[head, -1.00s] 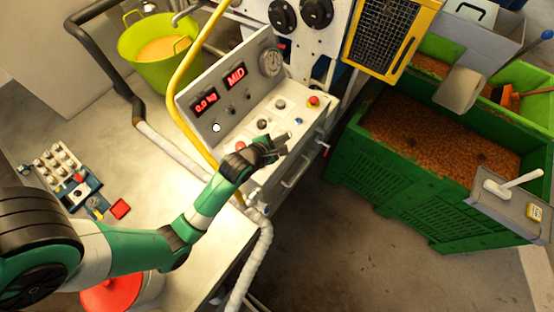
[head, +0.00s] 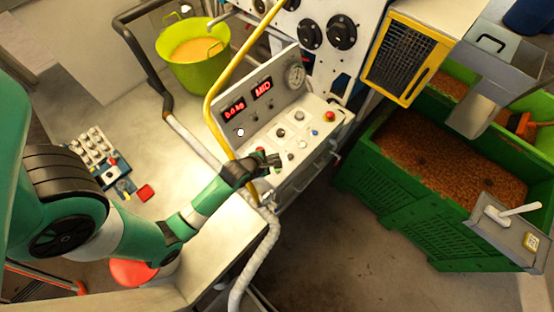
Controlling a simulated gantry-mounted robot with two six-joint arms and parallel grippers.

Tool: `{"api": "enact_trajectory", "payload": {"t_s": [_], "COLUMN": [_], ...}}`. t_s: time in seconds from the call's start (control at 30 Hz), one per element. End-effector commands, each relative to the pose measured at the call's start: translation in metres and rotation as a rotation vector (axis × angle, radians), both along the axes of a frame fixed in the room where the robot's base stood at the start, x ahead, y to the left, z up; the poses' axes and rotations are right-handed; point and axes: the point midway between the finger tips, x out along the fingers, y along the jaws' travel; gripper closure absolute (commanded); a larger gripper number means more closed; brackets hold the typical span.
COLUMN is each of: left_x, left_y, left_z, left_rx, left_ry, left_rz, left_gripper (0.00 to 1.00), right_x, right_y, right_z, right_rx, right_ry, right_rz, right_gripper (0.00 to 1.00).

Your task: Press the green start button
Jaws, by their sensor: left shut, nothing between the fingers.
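The control console (head: 312,132) has a sloped face with two red displays, and its lower deck carries several knobs and buttons. My left gripper (head: 272,161) is shut and empty over the near left end of this deck. A small green spot (head: 278,170) shows right by its fingertips. I cannot tell whether this is the green start button or whether the fingers touch it. The gripper hides part of the deck there. My right gripper is not in view.
A red knob (head: 330,116) stands at the deck's far right. A yellow pipe (head: 213,93) rises just left of the console, close to my left wrist. A white hose (head: 262,247) hangs below. A green crate (head: 395,205) stands at right, across open floor.

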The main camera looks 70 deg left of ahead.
Motion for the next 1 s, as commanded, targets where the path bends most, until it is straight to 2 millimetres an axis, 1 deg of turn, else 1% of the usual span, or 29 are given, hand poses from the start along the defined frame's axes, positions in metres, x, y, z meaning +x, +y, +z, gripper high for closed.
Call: {"api": "enact_trajectory", "payload": {"t_s": [0.03,0.1,0.2,0.4,0.5,0.63,1.0], "left_x": [0.0,0.0,0.0,0.0,0.0,0.0,0.0], "left_y": [0.0,0.0,0.0,0.0,0.0,0.0,0.0], "left_z": [-0.008,-0.017,-0.035,-0.064,-0.074,-0.08,-0.079], "left_rx": [0.0,0.0,0.001,0.0,0.0,0.001,0.001], "left_ry": [0.0,0.0,-0.001,-0.001,0.0,-0.001,-0.001], "left_rz": [0.0,0.0,0.0,-0.001,0.0,0.0,0.0], "left_gripper": [1.0,1.0,1.0,1.0,1.0,1.0,1.0], "right_x": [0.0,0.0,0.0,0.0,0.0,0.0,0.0], "right_y": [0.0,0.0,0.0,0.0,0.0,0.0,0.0], "right_z": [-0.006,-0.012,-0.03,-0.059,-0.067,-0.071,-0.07], "right_rx": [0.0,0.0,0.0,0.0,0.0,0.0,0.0], "right_ry": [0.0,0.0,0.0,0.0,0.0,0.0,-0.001], "right_rz": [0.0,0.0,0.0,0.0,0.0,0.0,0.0], "right_gripper": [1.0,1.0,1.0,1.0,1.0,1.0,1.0]}}
